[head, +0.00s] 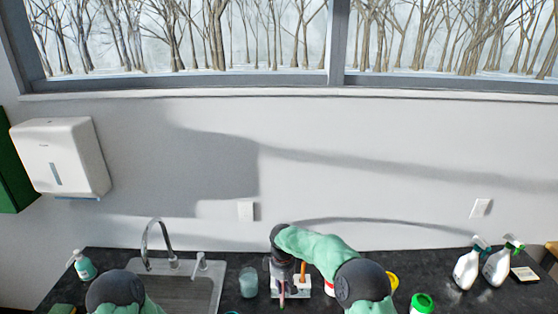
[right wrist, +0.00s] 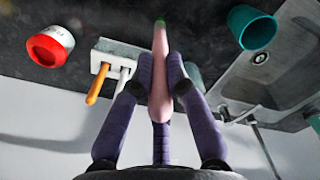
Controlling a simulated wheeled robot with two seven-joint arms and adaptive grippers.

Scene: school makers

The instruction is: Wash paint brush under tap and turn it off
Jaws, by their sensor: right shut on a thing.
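My right gripper (head: 283,290) points down at the counter, just right of the sink. In the right wrist view its purple fingers (right wrist: 160,75) are shut on the pink paint brush (right wrist: 160,62), which has a green tip. The brush also shows small in the head view (head: 281,299). I cannot tell whether water runs. My left arm enters at the lower left; its gripper is out of frame.
A teal cup (head: 249,283) stands between the sink and my right gripper. A white holder (right wrist: 118,52) with an orange-handled tool (right wrist: 97,83) is beside the brush. A red-rimmed jar (right wrist: 50,46) is near. Spray bottles (head: 467,268) stand right, a soap bottle (head: 84,265) left.

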